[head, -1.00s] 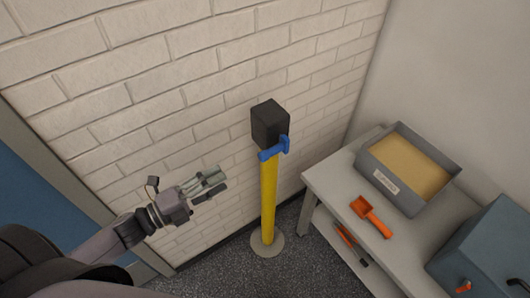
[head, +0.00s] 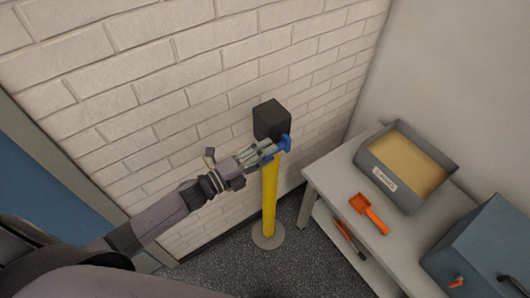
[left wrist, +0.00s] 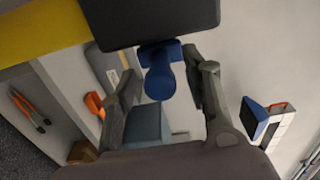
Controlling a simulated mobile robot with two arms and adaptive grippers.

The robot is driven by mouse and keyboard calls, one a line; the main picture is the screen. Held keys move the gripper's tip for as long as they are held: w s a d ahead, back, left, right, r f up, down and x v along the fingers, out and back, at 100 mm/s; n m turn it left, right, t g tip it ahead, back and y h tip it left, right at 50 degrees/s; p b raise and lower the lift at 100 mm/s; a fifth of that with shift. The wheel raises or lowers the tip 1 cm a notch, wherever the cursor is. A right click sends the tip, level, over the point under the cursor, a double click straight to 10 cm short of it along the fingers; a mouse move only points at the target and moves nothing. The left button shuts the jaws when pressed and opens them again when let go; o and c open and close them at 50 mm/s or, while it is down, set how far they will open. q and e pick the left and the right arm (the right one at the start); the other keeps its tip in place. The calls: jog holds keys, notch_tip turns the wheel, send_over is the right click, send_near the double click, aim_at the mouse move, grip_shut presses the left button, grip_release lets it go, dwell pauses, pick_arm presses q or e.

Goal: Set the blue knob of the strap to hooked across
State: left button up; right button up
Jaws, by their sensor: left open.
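The blue knob (head: 285,143) sits at the front of the black box (head: 271,119) on top of the yellow post (head: 269,200). My left gripper (head: 268,150) is at the knob, its fingers partly covering the blue part in the head view. In the left wrist view the blue knob (left wrist: 160,80) stands between the two open fingers (left wrist: 165,92), just below the black box (left wrist: 150,18). The fingers show gaps on both sides of the knob. I cannot make out the strap itself. My right gripper is not in view.
A grey table (head: 330,178) at the right bears a sand-filled bin (head: 378,182), an orange scoop (head: 369,213) and a blue-grey box (head: 490,250). Red-handled pliers (head: 350,240) lie on its lower shelf. The brick wall (head: 150,90) is close behind the post.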

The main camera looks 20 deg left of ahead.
pick_arm(q)
jog(key=shift+c, duration=0.4)
grip_shut()
dwell(0.5)
